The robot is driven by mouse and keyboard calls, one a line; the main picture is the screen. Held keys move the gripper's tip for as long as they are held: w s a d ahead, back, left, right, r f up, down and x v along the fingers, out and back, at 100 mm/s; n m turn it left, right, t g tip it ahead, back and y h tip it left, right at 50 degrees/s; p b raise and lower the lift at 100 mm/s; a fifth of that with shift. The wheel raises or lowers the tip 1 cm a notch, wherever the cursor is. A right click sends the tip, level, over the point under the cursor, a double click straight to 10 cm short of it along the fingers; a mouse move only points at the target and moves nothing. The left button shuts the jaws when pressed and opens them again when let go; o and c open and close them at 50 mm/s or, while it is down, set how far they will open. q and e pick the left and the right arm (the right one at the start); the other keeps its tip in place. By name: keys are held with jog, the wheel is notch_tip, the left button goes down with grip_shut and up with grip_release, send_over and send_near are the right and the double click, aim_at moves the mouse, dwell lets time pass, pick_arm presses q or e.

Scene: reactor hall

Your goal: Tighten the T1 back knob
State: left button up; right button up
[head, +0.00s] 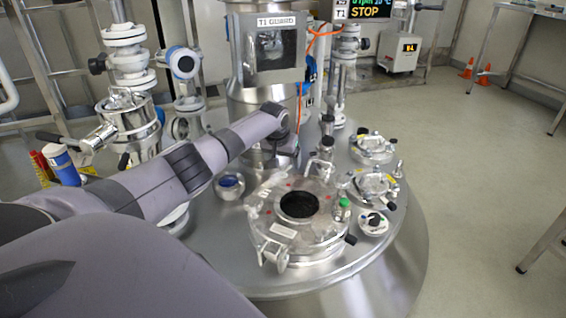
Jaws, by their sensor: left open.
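The T1 vessel (225,250) is a broad steel dome below a column marked "T1 GUARD". A round manway lid (318,225) with a dark round window (299,205) sits on its top, with fittings and red marks around its rim. I cannot tell for certain which fitting is the back knob; the lid's far edge is partly crowded by a small steel fitting (325,150). My left arm reaches in from the left, and my left gripper (284,140) is beyond the lid's far left side, near the column base. It is open, its fingers mostly hidden by the wrist. My right gripper is not in view.
A blue cylinder (62,165) and steel piping (128,120) crowd the left. Orange cones (467,68) stand on open floor at back right.

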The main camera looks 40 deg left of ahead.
pick_arm(q)
jog(key=c, duration=1.1)
jog(key=shift+o, duration=0.2)
